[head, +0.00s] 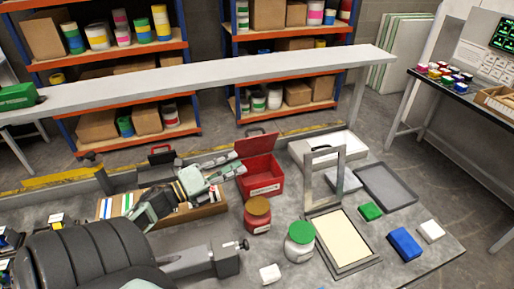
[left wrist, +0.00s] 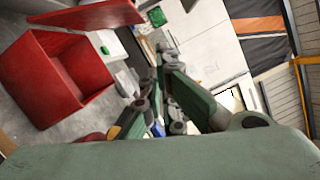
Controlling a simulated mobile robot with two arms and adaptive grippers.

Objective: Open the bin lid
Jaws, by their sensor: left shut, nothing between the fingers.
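The red bin (head: 262,184) stands on the table with a white label on its front. Its red lid (head: 256,143) is raised at the back, and the bin's inside shows. The bin (left wrist: 45,95) also shows at the left of the left wrist view, with the raised lid (left wrist: 110,14) above it. My left gripper (head: 240,163) is just left of the bin, close to the raised lid; whether it touches is unclear. It is shut and empty. Its fingers (left wrist: 160,62) also show in the left wrist view, right of the bin. My right gripper is not in view.
A long grey beam (head: 220,78) runs behind.

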